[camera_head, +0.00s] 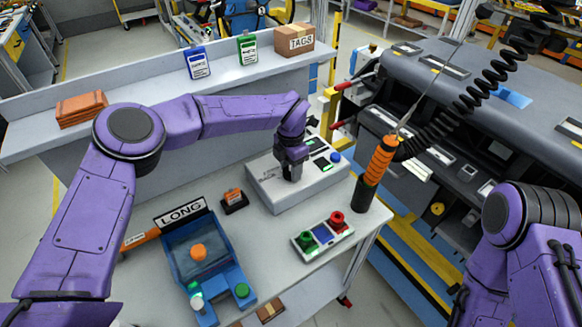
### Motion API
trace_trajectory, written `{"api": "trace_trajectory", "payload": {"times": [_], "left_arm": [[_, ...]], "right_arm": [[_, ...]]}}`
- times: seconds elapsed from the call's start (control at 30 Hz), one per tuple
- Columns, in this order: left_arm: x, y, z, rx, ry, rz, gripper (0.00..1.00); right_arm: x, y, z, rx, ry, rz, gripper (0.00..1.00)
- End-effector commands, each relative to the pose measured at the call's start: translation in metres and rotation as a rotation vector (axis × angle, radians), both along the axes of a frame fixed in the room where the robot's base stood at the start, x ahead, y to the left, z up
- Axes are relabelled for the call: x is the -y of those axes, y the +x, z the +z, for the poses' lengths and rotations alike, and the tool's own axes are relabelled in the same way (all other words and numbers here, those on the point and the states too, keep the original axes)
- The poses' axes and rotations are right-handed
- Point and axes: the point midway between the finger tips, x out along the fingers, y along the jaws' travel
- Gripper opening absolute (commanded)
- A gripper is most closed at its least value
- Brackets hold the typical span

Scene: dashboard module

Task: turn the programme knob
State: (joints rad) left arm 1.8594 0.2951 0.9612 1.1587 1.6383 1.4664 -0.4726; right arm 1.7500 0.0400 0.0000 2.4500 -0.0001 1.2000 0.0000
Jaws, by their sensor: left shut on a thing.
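The grey control box (330,183) stands on the white bench, with dark display panels and a blue button (335,157) on its top. My left gripper (292,176) points down onto the left part of the box's top. It is shut on the programme knob, which the fingers hide almost wholly, so I cannot tell the knob's setting. My right arm shows at the right edge, with its gripper out of view.
A blue fixture (205,258) with a LONG sign (181,212) stands left of the box. A tray with green, blue and red parts (323,238) lies in front. An orange-handled tool (381,160) stands at the right, below a coiled cable (470,100).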

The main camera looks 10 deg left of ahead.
Motion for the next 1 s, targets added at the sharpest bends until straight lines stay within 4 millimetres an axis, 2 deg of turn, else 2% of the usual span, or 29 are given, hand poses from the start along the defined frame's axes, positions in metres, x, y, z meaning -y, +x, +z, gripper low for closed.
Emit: {"api": "trace_trajectory", "payload": {"times": [0.03,0.13,0.17,0.2,0.23,0.5,0.6,0.67,0.9,1.0], "left_arm": [[-0.002,0.006,0.009,0.019,-0.002,0.007,0.14],[-0.002,0.006,0.009,0.019,-0.002,0.007,0.14],[-0.002,0.006,0.009,0.019,-0.002,0.007,0.51],[-0.002,0.006,0.009,0.018,-0.003,0.007,0.64],[-0.002,0.005,0.008,0.017,-0.002,0.007,0.69],[0.000,0.003,0.005,0.010,-0.001,0.002,0.69],[0.000,0.003,0.011,0.011,-0.002,0.002,0.69],[0.000,0.003,0.021,0.014,-0.001,0.003,0.69],[-0.001,0.002,0.079,0.017,-0.002,0.005,0.69],[-0.002,0.002,0.098,0.016,-0.002,0.005,0.69]], "right_arm": [[0.000,0.000,0.001,0.000,0.000,0.000,0.43],[0.000,0.000,0.001,0.000,0.000,0.000,0.43],[0.000,0.000,0.001,0.000,0.000,0.000,0.43],[0.000,0.000,0.001,0.000,0.000,0.000,0.43],[0.000,0.000,0.001,0.000,0.000,0.000,0.43],[0.000,0.000,0.000,0.000,0.000,0.000,0.43],[0.000,0.000,-0.004,0.000,0.000,0.000,0.43],[0.000,0.000,-0.009,0.000,0.000,0.000,0.43],[0.000,0.000,-0.025,0.000,0.000,0.000,0.43],[0.000,0.000,-0.027,0.000,0.000,0.000,0.43]]}}
